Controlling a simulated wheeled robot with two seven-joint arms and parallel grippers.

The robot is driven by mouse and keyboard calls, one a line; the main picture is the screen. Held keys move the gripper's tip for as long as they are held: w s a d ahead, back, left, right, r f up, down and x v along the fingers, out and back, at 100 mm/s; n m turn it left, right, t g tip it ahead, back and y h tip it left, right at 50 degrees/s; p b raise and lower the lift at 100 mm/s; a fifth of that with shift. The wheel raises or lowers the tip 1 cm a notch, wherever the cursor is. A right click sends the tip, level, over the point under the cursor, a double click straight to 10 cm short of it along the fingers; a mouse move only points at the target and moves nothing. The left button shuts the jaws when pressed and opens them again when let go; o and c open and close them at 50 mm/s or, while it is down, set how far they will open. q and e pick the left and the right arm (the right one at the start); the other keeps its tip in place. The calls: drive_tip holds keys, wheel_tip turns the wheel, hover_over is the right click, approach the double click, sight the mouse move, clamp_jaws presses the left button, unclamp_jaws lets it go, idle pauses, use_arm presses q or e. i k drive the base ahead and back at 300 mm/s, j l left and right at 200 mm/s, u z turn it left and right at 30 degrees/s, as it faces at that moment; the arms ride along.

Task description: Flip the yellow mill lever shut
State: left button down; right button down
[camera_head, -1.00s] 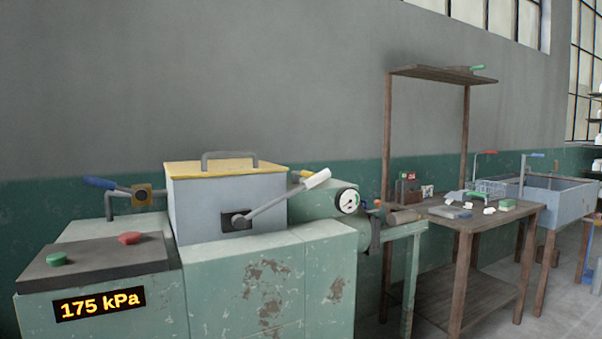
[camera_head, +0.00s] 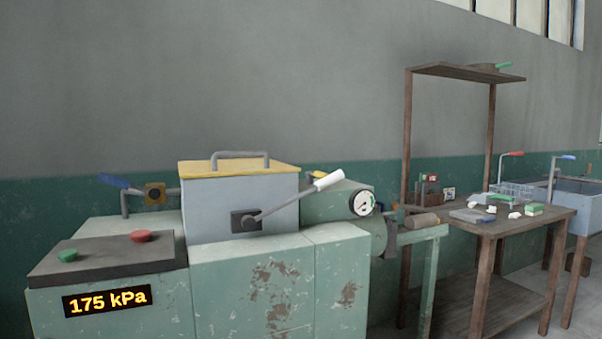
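A green pugmill-like machine (camera_head: 230,290) carries a grey-blue box with a yellow lid (camera_head: 240,170). A small yellow piece (camera_head: 318,174) shows just right of the box, mostly hidden behind a white-handled lever; it may be the yellow lever's grip, but I cannot tell its position. The white-handled lever (camera_head: 328,180) slants up to the right from a dark plate on the box front. A blue-handled lever (camera_head: 120,182) stands at the left beside a brownish-yellow block (camera_head: 155,194). Neither of my grippers is in view.
A dark panel (camera_head: 105,258) holds a green button (camera_head: 67,256) and a red one (camera_head: 141,236), above a readout (camera_head: 107,301) of 175 kPa. A round gauge (camera_head: 362,203) sits right. A wooden table (camera_head: 460,228) with small items and a sink (camera_head: 585,200) stand further right.

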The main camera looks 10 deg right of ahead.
sight(310, 174)
drive_tip(key=i+l+u, duration=0.2)
drive_tip(key=l, duration=0.3)
drive_tip(key=l+u, duration=0.25)
drive_tip(key=l, duration=0.3)
drive_tip(key=i+l+u, duration=0.2)
drive_tip(key=l, duration=0.35)
drive_tip(key=l+u, duration=0.1)
drive_tip(key=l, duration=2.4)
